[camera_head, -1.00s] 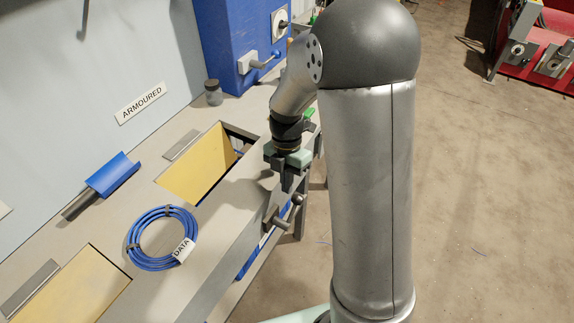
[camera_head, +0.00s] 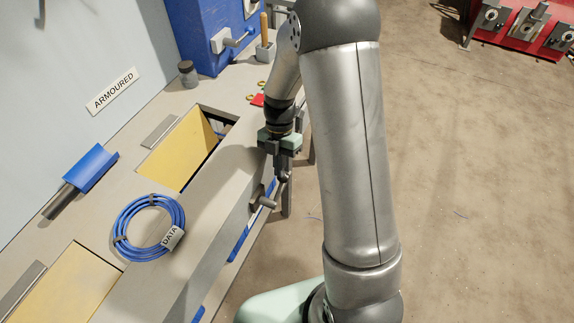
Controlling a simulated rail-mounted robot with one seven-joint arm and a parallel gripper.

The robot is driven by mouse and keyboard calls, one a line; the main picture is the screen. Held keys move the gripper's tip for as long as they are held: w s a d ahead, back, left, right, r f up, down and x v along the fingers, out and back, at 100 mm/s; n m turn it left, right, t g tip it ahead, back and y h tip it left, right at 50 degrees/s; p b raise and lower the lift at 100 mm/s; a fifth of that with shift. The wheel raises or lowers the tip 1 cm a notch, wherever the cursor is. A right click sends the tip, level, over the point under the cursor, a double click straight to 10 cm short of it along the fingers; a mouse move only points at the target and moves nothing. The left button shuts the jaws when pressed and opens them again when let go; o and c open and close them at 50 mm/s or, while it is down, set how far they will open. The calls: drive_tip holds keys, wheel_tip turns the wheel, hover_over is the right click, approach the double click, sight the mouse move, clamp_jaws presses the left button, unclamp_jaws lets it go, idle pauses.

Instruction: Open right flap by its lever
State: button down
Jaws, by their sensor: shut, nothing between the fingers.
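The right opening in the bench holds a yellow sloping panel (camera_head: 176,146), with a dark gap along its right side. I cannot tell how far the flap itself is open. A grey lever (camera_head: 265,202) sticks out from the bench's front face below this opening, its arm rising toward a dark knob. My gripper (camera_head: 282,174) points down beside the bench's front edge, right at the lever's upper end. Its fingers are shut and hold nothing. They overlap the knob in the view, and I cannot tell whether they touch it.
A blue cable coil (camera_head: 148,228) tagged DATA lies on the bench between the two openings. The left opening has a yellow panel (camera_head: 62,288) too.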

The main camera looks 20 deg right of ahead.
drive_tip(key=shift+w+d+f+b, duration=0.35)
drive_tip(key=shift+w+d+f, duration=0.15)
drive_tip(key=shift+d, duration=0.1)
drive_tip(key=shift+a, duration=0.1)
drive_tip(key=r+p, duration=0.1)
drive_tip(key=r, duration=0.1)
drive_tip(key=a+r+p, duration=0.1)
drive_tip(key=r+p, duration=0.1)
drive_tip(key=r, duration=0.1)
drive_tip(key=shift+s+a, duration=0.15)
drive_tip(key=shift+a, duration=0.05)
drive_tip(key=w+d+v, duration=0.1)
drive_tip(key=v, duration=0.7)
drive_tip(key=s+r+m+t, duration=0.1)
drive_tip(key=s+r+m, duration=0.4)
drive_tip(key=s+m, duration=0.15)
drive_tip(key=s+r+m+t+h, duration=0.1)
drive_tip(key=s+m+t, duration=0.2)
drive_tip(key=s+m, duration=1.3)
drive_tip(key=shift+s+a+m+t, duration=0.2)
drive_tip(key=shift+a+m+t, duration=0.15)
drive_tip(key=shift+m, duration=1.6)
